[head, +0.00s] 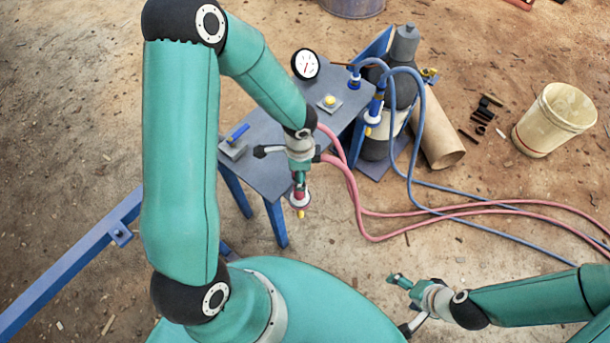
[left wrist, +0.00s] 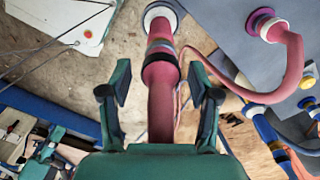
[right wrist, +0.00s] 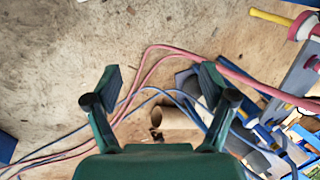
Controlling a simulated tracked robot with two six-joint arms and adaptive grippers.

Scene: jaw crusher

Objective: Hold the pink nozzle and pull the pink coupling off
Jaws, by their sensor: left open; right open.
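A pink nozzle (head: 300,196) with a white flange and yellow tip shows at the table's front edge in the head view. It is also at the upper right of the right wrist view (right wrist: 312,27). In the left wrist view, a pink fitting (left wrist: 161,48) with a black ring and white flange runs up the middle; which part is the coupling is unclear. My left gripper (left wrist: 160,85) is open, its fingers on both sides of the pink piece, apart from it. My right gripper (head: 398,303) is open and empty over the floor, away from the nozzle.
A grey table (head: 262,165) on blue legs carries a gauge (head: 305,64). A dark cylinder (head: 403,45) stands behind it. Pink hoses (head: 372,238) and a blue hose (head: 455,190) cross the floor. A cardboard tube (head: 437,135) and bucket (head: 553,118) are right. Floor is clear around my right gripper.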

